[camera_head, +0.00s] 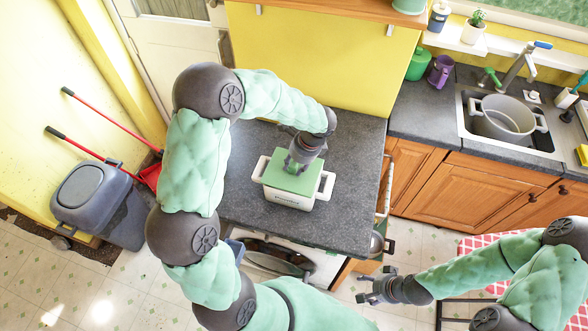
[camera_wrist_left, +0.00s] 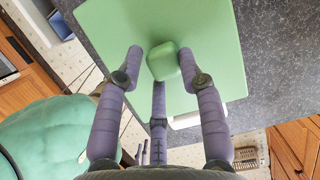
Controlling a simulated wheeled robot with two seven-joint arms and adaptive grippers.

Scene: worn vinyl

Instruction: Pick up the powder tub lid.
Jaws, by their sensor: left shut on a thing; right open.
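The powder tub lid (camera_head: 284,181) is a flat green square with a rounded green knob in its middle. It covers the white powder tub (camera_head: 288,199), which has a handle on each side and stands on the dark counter. I cannot tell whether a small gap separates lid and tub. My left gripper (camera_head: 297,166) comes down from above and is shut on the lid's knob. In the left wrist view the fingers close around the knob (camera_wrist_left: 164,63), with the green lid plate (camera_wrist_left: 215,35) beyond. My right gripper (camera_head: 368,288) is open and empty, low in front of the counter.
The dark counter (camera_head: 345,210) has bare room around the tub. A washing machine (camera_head: 283,258) sits below it. A grey bin (camera_head: 92,200) stands at left.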

